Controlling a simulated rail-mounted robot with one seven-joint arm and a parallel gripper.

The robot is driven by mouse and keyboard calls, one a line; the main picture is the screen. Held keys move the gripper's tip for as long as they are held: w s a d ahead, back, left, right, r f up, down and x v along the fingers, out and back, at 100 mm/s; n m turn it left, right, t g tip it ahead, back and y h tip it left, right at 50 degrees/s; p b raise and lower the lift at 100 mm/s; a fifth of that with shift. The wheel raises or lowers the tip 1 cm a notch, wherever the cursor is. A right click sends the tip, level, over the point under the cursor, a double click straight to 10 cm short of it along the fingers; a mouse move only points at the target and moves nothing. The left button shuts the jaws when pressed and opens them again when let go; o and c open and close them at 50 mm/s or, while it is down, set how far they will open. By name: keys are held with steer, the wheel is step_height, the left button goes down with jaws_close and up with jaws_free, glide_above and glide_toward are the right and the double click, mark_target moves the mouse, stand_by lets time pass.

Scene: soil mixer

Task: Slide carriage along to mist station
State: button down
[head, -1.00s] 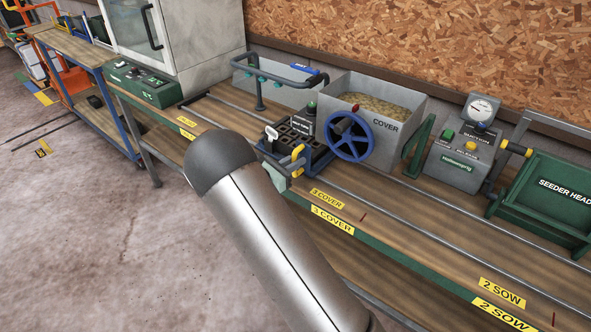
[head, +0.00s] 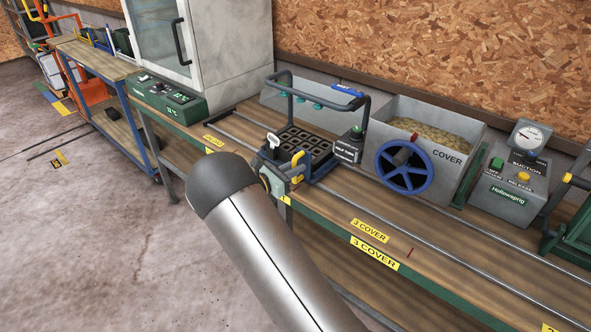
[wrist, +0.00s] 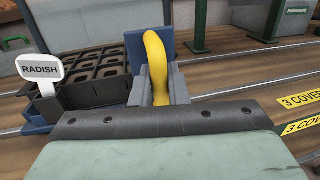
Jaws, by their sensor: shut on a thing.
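The carriage (head: 318,172) sits on the rails, carrying a black cell tray (head: 300,143) with a white RADISH label (wrist: 40,68). In the wrist view, my gripper (wrist: 157,92) is shut on the carriage's yellow handle (wrist: 156,65), with a blue plate (wrist: 136,48) behind it. The handle also shows at the carriage's front in the head view (head: 297,163). The tray appears under or just in front of this arch.
A green button post (head: 350,147) stands right of the tray. Further right are the COVER hopper (head: 440,150) with its blue handwheel (head: 404,168) and the suction box (head: 502,188). A white cabinet (head: 225,50) and green control box (head: 165,100) stand left. The rails (head: 450,255) to the right are clear.

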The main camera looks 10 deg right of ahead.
steer(key=shift+w, duration=0.1)
stand_by(0.3)
steer(key=c, duration=1.5)
jaws_free()
steer(key=shift+a, duration=0.1)
steer(key=b+v, duration=0.2)
steer(key=v, duration=1.5)
steer(key=shift+s, duration=0.2)
steer(key=shift+a, duration=0.1)
